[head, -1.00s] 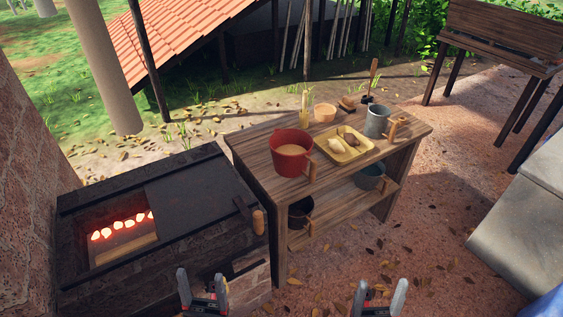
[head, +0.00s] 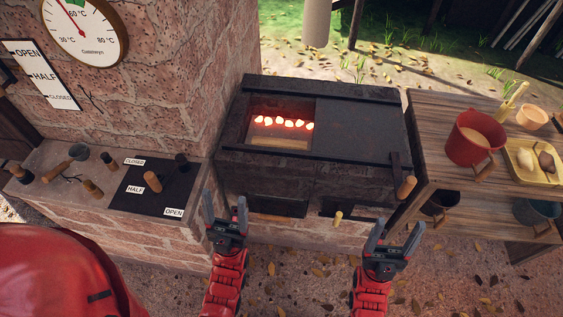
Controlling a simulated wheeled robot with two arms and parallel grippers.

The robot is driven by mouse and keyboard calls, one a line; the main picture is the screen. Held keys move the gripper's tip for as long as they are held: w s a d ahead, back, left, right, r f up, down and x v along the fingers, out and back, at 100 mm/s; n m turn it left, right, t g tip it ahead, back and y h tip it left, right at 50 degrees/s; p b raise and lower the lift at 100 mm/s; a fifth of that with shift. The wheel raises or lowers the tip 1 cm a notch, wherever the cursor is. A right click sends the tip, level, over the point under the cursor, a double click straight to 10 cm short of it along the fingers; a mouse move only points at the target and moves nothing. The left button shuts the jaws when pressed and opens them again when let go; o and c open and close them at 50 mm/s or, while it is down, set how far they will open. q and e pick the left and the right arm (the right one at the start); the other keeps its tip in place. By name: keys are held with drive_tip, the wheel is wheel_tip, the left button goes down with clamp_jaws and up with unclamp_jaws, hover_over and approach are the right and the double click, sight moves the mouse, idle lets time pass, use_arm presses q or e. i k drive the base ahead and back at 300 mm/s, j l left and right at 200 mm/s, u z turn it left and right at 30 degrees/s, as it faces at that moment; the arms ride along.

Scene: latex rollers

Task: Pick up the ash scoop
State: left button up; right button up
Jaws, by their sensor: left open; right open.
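I cannot tell for certain which tool is the ash scoop. A light wooden handle (head: 337,217) sticks out at the low front of the brick stove (head: 362,182). My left gripper (head: 225,207) is open and empty in front of the stove's left part, right of the ledge. My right gripper (head: 395,233) is open and empty in front of the stove's right part. Neither gripper touches a tool.
The stove's firebox (head: 281,140) glows with red embers. A black plate (head: 150,188) marked closed, half and open lies on the ledge. A wooden table (head: 455,105) at the right holds a red pot (head: 474,138) and a yellow tray (head: 524,172). A dial thermometer (head: 83,27) hangs on the brick wall.

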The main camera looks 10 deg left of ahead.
sight(80, 151)
drive_tip(key=u, duration=1.85)
drive_tip(key=i+j+z, duration=0.1)
drive_tip(key=j, duration=0.25)
drive_tip(key=i+j+z, duration=0.1)
drive_tip(key=i+j, duration=0.15)
drive_tip(key=j, duration=0.15)
drive_tip(key=i+j+z, duration=0.1)
drive_tip(key=j, duration=0.25)
drive_tip(key=i+j, duration=0.2)
drive_tip(key=j, duration=0.2)
drive_tip(key=i+j+z, duration=0.15)
drive_tip(key=j, duration=0.25)
drive_tip(key=i+j+z, duration=0.1)
drive_tip(key=j, duration=0.3)
drive_tip(key=i+j+z, duration=0.1)
drive_tip(key=j, duration=0.3)
